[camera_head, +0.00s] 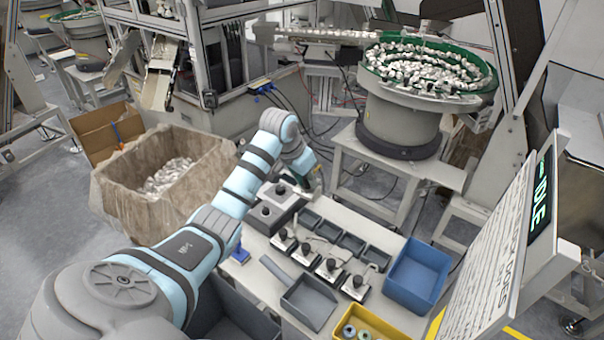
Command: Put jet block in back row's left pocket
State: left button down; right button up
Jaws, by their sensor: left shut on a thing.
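My left gripper (317,188) reaches over the far end of the white table, pointing down just behind the back row of dark grey pockets. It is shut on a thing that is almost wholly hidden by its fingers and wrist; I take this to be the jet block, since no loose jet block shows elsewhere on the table. The back row's left pocket (310,218) lies just in front of the gripper and looks empty. More pockets of the row (351,243) run to the right. My right gripper is not in view.
Several black-and-white fixtures with knobs (329,268) stand before the row. A blue bin (417,274), a grey tray (309,301), a yellow tray (390,335) and a small blue piece (240,255) are also on the table.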

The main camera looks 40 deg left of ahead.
pick_arm(q)
jog(key=w+a+f+b, duration=0.3)
jog(key=w+f, duration=0.6)
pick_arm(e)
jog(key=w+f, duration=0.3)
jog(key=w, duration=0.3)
pick_arm(q)
jog(key=s+f+b, duration=0.3)
jog(key=f+b, duration=0.1)
jog(key=shift+s+a+f+m+g, duration=0.2)
jog(key=shift+s+f+m+g, duration=0.1)
jog(key=shift+f+m, duration=0.1)
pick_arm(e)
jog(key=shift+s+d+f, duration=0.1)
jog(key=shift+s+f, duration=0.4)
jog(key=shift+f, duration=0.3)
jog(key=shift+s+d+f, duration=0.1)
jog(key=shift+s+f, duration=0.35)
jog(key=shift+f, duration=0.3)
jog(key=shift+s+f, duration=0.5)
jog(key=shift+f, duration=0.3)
